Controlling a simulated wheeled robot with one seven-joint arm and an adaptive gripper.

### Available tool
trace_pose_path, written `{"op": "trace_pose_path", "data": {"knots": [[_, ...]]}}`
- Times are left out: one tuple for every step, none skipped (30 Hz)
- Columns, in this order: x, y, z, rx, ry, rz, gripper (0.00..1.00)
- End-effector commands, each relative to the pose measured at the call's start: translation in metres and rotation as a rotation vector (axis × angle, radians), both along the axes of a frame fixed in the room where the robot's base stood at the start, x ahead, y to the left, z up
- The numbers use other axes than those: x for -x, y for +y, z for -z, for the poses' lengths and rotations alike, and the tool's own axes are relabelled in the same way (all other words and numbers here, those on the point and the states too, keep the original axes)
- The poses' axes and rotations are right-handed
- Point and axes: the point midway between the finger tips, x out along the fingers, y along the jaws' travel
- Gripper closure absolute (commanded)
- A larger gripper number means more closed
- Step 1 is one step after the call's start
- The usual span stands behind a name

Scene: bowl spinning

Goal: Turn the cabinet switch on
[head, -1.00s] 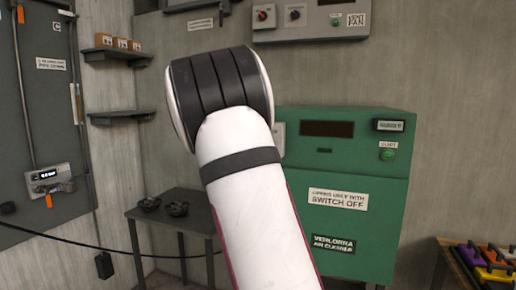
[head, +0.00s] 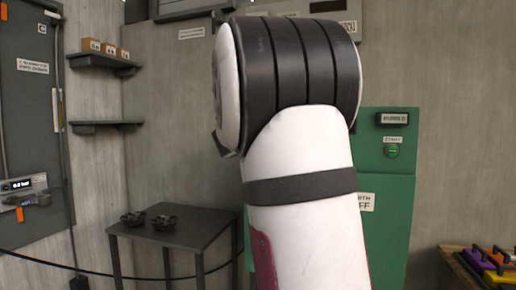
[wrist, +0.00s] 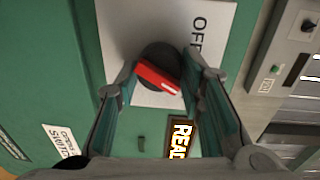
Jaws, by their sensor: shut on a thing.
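The green cabinet (head: 388,225) stands behind my arm in the head view, which covers most of its front. My gripper (wrist: 162,70) is hidden there. In the wrist view the cabinet (wrist: 75,60) shows its switch, a dark round knob with a red handle (wrist: 157,77) on a white plate (wrist: 210,20). My gripper's fingers are on either side of the knob and shut on the switch. The red handle lies slanted between them. A lit display (wrist: 180,138) reads "READ", partly hidden by a finger.
A green start button (head: 393,151) is on the cabinet's upper right. A dark table (head: 190,232) with two small dark objects stands left of my arm. Shelves (head: 105,125) are on the left wall. Colored items (head: 490,262) lie on a surface at lower right.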

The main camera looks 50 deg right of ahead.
Motion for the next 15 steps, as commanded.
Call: {"op": "trace_pose_path", "data": {"knots": [[-0.0003,-0.0006,0.0027,-0.013,-0.033,0.002,0.93],[-0.0005,-0.0006,0.0029,-0.022,-0.054,0.001,0.93],[-0.0005,-0.0005,0.0030,-0.033,-0.077,0.001,0.93],[-0.0003,-0.0004,0.0029,-0.040,-0.095,0.000,0.93],[-0.0002,-0.0005,0.0026,-0.047,-0.112,0.001,0.93],[0.0001,-0.0006,0.0024,-0.054,-0.131,0.001,0.93],[0.0003,-0.0007,0.0024,-0.060,-0.145,0.001,0.93],[0.0005,-0.0008,0.0023,-0.065,-0.158,0.002,0.93],[0.0006,-0.0009,0.0024,-0.072,-0.172,0.002,0.93],[0.0007,-0.0010,0.0024,-0.076,-0.183,0.002,0.93],[0.0007,-0.0010,0.0024,-0.081,-0.193,0.003,0.93],[0.0008,-0.0010,0.0023,-0.085,-0.204,0.003,0.93],[0.0008,-0.0010,0.0023,-0.088,-0.211,0.002,0.93],[0.0008,-0.0010,0.0022,-0.091,-0.217,0.002,0.93],[0.0008,-0.0009,0.0021,-0.094,-0.224,0.002,0.93]]}}
